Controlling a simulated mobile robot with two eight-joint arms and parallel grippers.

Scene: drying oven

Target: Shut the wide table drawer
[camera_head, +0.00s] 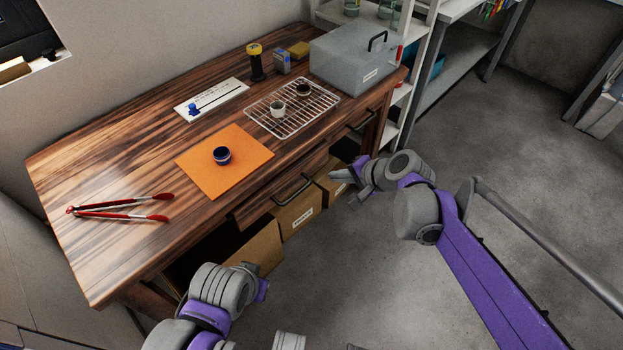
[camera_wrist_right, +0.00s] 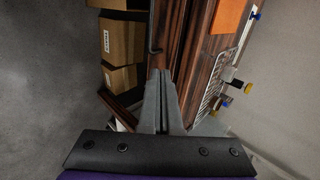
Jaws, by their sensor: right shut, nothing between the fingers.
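The wooden table (camera_head: 120,220) has a wide drawer (camera_head: 262,204) in its front, with a dark bar handle (camera_head: 292,190). The drawer front appears to stand out a little from the table edge; how far is hard to tell. My right gripper (camera_head: 333,176) is shut and empty, just off the right end of the drawer front. In the right wrist view my shut fingers (camera_wrist_right: 164,100) point along the wooden front, with the handle (camera_wrist_right: 154,38) ahead of them. Whether they touch the wood I cannot tell. My left arm shows at the bottom, but its fingers are not visible.
Cardboard boxes (camera_head: 298,210) stand under the table. A second handle (camera_head: 364,121) is farther right. On top are red tongs (camera_head: 120,208), an orange mat (camera_head: 226,170) with a small dark bowl, a wire rack (camera_head: 313,111) and a grey box (camera_head: 345,62). Floor at right is clear.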

